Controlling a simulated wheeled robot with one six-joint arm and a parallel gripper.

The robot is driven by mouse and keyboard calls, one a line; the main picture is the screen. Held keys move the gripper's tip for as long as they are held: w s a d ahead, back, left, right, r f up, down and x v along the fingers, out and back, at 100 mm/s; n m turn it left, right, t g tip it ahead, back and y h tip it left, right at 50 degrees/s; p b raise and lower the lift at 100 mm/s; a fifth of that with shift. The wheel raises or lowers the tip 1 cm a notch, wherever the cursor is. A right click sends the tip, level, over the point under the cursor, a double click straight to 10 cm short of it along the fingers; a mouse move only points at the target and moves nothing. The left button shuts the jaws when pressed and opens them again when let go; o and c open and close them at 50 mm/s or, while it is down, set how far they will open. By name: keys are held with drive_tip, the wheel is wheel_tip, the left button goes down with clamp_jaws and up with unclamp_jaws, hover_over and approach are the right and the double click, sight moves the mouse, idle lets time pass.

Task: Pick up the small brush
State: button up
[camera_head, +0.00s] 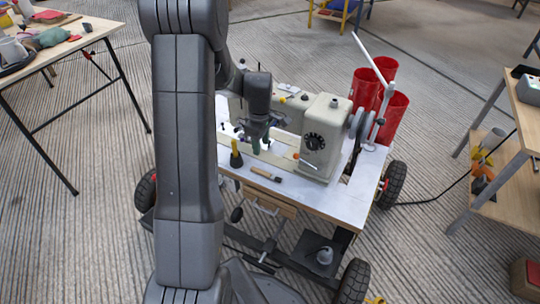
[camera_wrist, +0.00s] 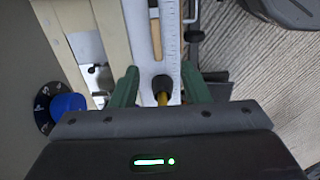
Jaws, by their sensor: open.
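A small brush (camera_head: 266,174) with a light wooden handle and a dark end lies flat near the front edge of the white-topped sewing table in the head view. My gripper (camera_head: 261,145) hangs over the table beside the sewing machine, above and behind the brush in the picture. In the wrist view its green fingers (camera_wrist: 160,90) stand apart. A dark, round-ended piece with a yellow part (camera_wrist: 161,88) shows between them; I cannot tell whether it lies between the fingers or below. A narrow wooden strip (camera_wrist: 156,40) shows beyond, possibly the brush handle.
A cream sewing machine (camera_head: 318,138) stands just right of my gripper. A dark cone-shaped item (camera_head: 236,157) stands left of the brush. Red bins (camera_head: 391,115) are behind the machine. The wheeled table (camera_head: 335,202) has a bare front right corner.

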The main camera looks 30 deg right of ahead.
drive_tip(key=b, duration=0.3)
hover_over(264, 172)
wheel_tip(264, 172, down, 9)
drive_tip(key=shift+a+r, duration=0.1)
wheel_tip(264, 172, down, 5)
drive_tip(key=shift+f+b, duration=0.1)
drive_tip(key=shift+b, duration=0.75)
drive_tip(key=shift+c, duration=0.2)
clamp_jaws()
